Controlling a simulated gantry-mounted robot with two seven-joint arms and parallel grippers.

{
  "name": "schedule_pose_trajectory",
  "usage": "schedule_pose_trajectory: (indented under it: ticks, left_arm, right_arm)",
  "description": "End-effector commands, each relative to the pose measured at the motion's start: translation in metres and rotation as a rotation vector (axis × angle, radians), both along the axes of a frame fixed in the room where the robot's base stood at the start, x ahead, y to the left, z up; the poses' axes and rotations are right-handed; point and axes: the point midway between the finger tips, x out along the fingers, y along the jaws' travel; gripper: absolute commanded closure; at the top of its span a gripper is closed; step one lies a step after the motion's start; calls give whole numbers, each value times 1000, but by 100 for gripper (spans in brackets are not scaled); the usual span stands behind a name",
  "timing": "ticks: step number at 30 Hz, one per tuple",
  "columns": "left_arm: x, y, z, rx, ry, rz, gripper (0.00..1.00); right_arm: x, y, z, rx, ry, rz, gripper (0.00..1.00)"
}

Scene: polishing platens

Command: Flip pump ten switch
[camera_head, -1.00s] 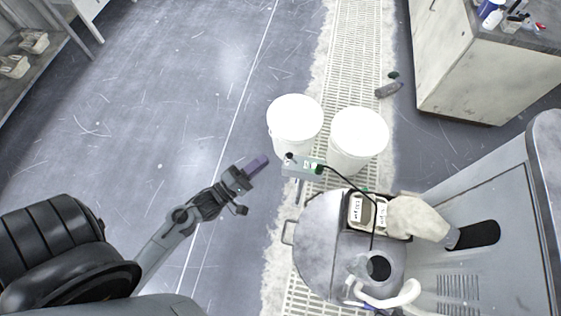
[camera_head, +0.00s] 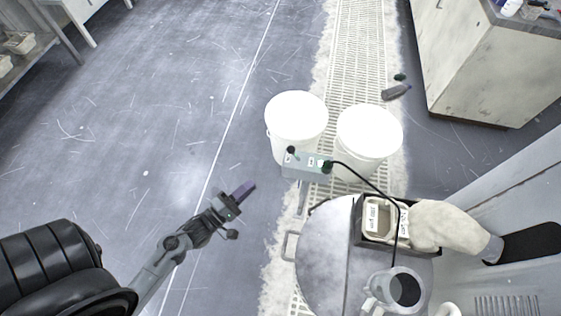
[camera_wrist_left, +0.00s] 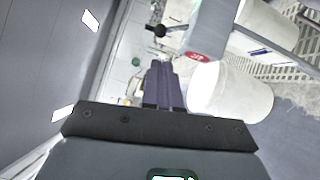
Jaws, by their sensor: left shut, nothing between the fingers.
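The pump control box (camera_head: 307,165) is a small grey box beside the white buckets, with a dark knob-like switch (camera_head: 291,150) at its left end and a dark cable plug at its right. In the left wrist view the grey box (camera_wrist_left: 212,30) shows a red oval label with unclear marking, and the black ball-tipped switch (camera_wrist_left: 157,30) sticks out to the left. My left gripper (camera_head: 243,191) is shut and empty, left of and below the box in the head view, apart from it. Its purple-grey fingers (camera_wrist_left: 163,72) point towards the switch in the wrist view.
Two white-lidded buckets (camera_head: 296,115) (camera_head: 369,131) stand just behind the box. A round grey machine top (camera_head: 322,245) with a dark tray and a black cable is at lower right. A cabinet (camera_head: 475,65) stands upper right. The floor at left is clear.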

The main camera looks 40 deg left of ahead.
Motion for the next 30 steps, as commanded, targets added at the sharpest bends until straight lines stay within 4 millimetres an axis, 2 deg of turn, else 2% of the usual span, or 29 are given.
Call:
schedule_pose_trajectory:
  ticks: [11,17,23,30]
  left_arm:
    - [0,0,-1,0,0,0,100]
    - [9,-1,-1,0,-3,-1,100]
    - [37,-3,1,2,-5,0,100]
    - [82,-8,5,0,-5,-1,100]
  right_arm:
    - [0,1,0,3,-1,-1,100]
    - [0,0,-5,0,-1,0,100]
    - [0,-1,-18,-5,-2,5,100]
    - [0,-2,-38,-8,-1,5,100]
